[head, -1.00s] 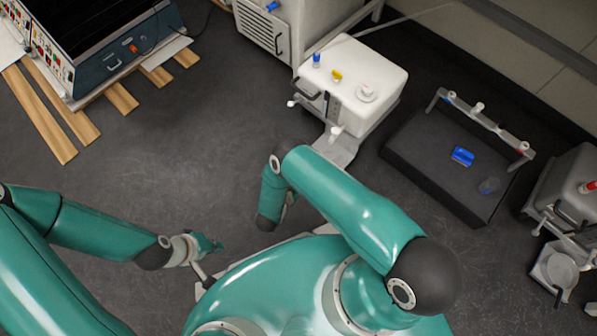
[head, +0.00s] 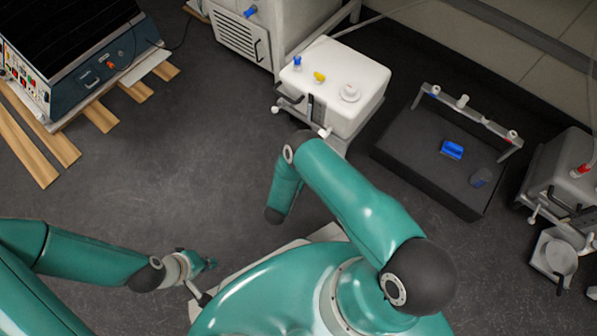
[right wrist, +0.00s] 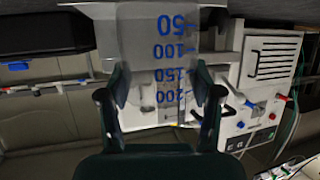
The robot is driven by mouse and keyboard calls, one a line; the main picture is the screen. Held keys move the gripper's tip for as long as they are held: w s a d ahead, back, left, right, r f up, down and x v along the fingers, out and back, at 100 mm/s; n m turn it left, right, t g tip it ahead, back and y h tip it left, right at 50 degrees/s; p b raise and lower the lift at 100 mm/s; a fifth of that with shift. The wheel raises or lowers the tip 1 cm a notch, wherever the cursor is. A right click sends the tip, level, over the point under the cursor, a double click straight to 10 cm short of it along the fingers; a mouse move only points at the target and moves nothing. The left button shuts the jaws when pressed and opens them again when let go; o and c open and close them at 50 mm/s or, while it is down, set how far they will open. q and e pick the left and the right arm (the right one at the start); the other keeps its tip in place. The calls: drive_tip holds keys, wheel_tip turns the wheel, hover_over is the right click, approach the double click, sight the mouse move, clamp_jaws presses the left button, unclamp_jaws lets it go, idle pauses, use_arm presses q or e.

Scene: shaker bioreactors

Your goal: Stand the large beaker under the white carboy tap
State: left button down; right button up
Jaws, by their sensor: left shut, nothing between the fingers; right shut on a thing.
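The large beaker (right wrist: 178,45) is clear with blue graduation marks, which appear upside down in the right wrist view. My right gripper (right wrist: 163,95) is shut on it, with one dark finger on each side. In the head view I cannot see this gripper or the beaker; my right arm hides that area. The white carboy (head: 345,82) stands at upper centre in the head view, with a blue and a yellow fitting on top. A small white tap (head: 324,132) shows low at its front, above a grey ledge (head: 337,146). My left gripper (head: 207,264) is shut and empty at lower left, far from the carboy.
A dark tray (head: 400,150) with a rail and a blue item (head: 452,149) lies right of the carboy. A grey container (head: 570,175) with a red fitting stands at far right. A blue-grey device (head: 95,75) on wooden slats is upper left. The left-centre floor is clear.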

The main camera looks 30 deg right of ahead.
drive_tip(key=shift+w+d+b, duration=0.25)
drive_tip(key=shift+w+d, duration=0.3)
drive_tip(key=shift+d, duration=0.8)
drive_tip(key=shift+w+d+b, duration=0.25)
drive_tip(key=shift+w+d, duration=0.3)
drive_tip(key=shift+d, duration=0.8)
drive_tip(key=shift+w+d+b, duration=0.25)
drive_tip(key=shift+w+d, duration=0.3)
drive_tip(key=shift+d, duration=0.8)
drive_tip(key=shift+f+b, duration=0.45)
drive_tip(key=shift+f, duration=0.1)
drive_tip(key=o, duration=1.3)
drive_tip(key=shift+a, duration=0.1)
